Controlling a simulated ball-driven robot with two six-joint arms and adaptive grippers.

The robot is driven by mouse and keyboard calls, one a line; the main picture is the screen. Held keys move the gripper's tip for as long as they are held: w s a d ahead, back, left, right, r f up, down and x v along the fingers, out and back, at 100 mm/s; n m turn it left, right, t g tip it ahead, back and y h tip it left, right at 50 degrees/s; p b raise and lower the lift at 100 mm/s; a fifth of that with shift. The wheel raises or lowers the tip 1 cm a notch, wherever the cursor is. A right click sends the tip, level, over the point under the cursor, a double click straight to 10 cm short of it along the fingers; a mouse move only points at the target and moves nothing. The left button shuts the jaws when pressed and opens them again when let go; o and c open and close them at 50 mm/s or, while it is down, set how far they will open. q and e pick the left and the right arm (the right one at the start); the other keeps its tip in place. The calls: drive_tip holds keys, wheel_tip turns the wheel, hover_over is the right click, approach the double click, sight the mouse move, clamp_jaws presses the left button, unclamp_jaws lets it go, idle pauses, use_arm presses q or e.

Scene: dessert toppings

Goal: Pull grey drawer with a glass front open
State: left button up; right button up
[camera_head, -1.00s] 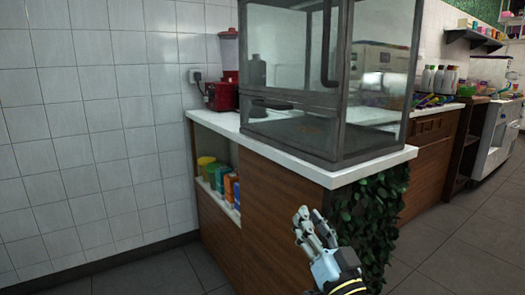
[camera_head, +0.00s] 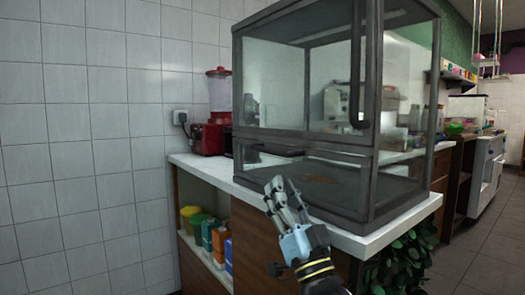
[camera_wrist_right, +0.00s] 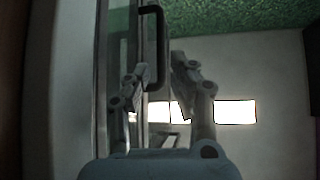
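The grey-framed glass case stands on the white counter in the head view. Its lower glass-fronted section, the drawer (camera_head: 335,186), appears closed beneath the upper glass door (camera_head: 300,85). A dark horizontal bar, seemingly the drawer's handle (camera_head: 272,150), crosses its upper left part. My right gripper (camera_head: 276,187) is in front of the drawer's lower edge, below that bar, and holds nothing. In the right wrist view its fingers (camera_wrist_right: 157,82) are apart. A dark C-shaped handle (camera_wrist_right: 161,50) stands beyond the fingertips beside glass; I cannot tell which handle it is. My left gripper is not in view.
The white counter edge (camera_head: 380,240) lies beneath the case. A red blender (camera_head: 212,137) stands at the back left. Shelves below hold several colourful containers (camera_head: 208,232). Green leaves (camera_head: 407,262) hang at the corner. Open floor lies at right.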

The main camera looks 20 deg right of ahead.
sight(267, 150)
drive_tip(key=x, duration=1)
drive_tip(key=shift+w+r, duration=0.1)
clamp_jaws()
